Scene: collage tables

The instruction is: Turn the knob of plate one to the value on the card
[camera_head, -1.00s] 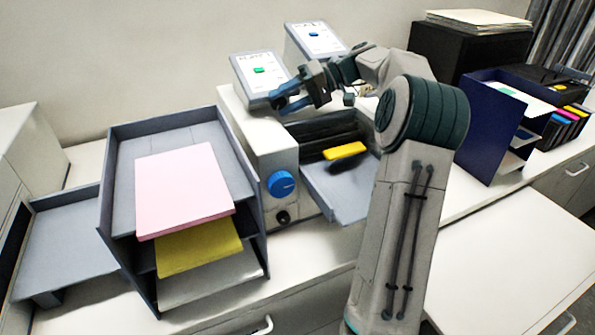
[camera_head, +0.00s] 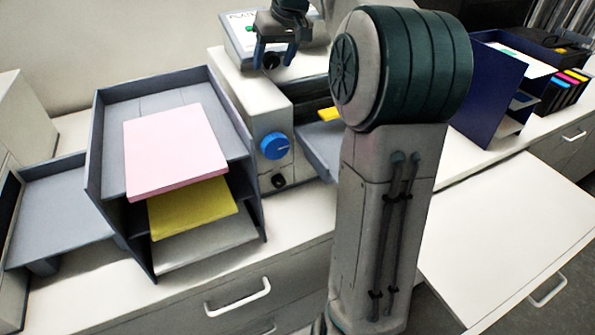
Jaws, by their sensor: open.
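A tilted plate (camera_head: 236,38) with a partly readable "PLAT" label stands on top of the light machine at the back. Its number is hidden behind my gripper. My gripper (camera_head: 275,62) is open in front of this plate, its two blue-grey fingers pointing down. A small dark knob (camera_head: 270,62) shows between the fingers; I cannot tell whether they touch it. The second plate is mostly hidden behind my arm. I cannot make out a card with a value. A blue dial (camera_head: 275,145) is on the machine's front, below my gripper.
A grey tray stack (camera_head: 95,165) with pink, yellow and white paper stands left of the machine. A yellow object (camera_head: 328,114) lies partly behind my arm. A dark blue organizer (camera_head: 485,95) stands to the right. The white counter (camera_head: 510,215) at front right is clear.

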